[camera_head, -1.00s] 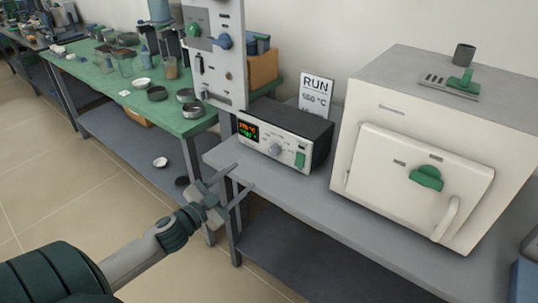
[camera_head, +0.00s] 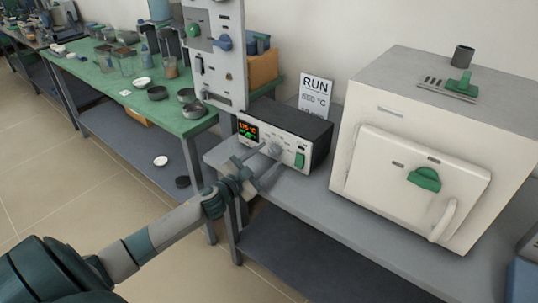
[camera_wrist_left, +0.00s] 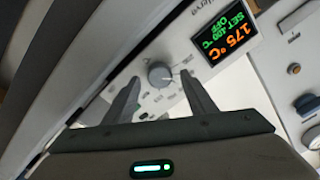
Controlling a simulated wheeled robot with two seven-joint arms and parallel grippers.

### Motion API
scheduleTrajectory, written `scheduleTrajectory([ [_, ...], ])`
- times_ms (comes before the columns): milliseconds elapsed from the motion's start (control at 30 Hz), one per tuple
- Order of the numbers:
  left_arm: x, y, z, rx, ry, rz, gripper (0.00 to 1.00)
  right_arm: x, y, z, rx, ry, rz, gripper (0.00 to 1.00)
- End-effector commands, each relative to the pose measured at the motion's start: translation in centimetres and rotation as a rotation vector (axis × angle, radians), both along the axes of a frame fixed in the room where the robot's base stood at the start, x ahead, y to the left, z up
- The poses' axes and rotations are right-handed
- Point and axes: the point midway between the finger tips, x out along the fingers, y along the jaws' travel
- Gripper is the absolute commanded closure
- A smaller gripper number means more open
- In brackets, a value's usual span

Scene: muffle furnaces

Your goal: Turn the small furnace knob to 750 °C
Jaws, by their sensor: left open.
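The control box (camera_head: 285,140) of the small furnace stands on the grey bench. Its grey round knob (camera_head: 275,150) is in the middle of the front panel. In the left wrist view the knob (camera_wrist_left: 160,73) has a light pointer mark and lies between the fingertips, apart from both. The display (camera_wrist_left: 230,38) there reads 175 °C in orange and SET 400, OFF in green. My left gripper (camera_head: 262,163) is open and empty just in front of the panel. Its fingers also show in the left wrist view (camera_wrist_left: 161,82). My right gripper is out of view.
A white furnace (camera_head: 420,150) with a green handle stands right of the box. A RUN sign (camera_head: 316,92) with a hard-to-read temperature stands behind. A tall panel with knobs (camera_head: 215,50) rises at left. A green table (camera_head: 110,85) holds dishes and beakers.

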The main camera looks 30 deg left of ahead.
Motion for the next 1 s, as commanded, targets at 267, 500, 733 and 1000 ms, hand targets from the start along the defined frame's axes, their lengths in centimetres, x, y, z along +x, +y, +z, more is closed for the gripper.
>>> scheduleTrajectory([
  [267, 1.4, -0.1, 0.0, 0.001, 0.000, 0.000, 0.49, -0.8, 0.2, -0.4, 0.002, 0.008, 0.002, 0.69],
  [500, 1.4, -0.1, 0.0, 0.001, 0.000, -0.001, 0.49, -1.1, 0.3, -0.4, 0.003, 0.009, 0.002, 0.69],
  [733, 1.4, -0.1, 0.0, 0.001, 0.000, 0.000, 0.90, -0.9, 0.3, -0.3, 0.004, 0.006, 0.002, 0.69],
  [1000, 1.4, -0.2, 0.0, 0.012, 0.000, -0.001, 0.90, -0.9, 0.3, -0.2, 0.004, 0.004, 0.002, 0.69],
])
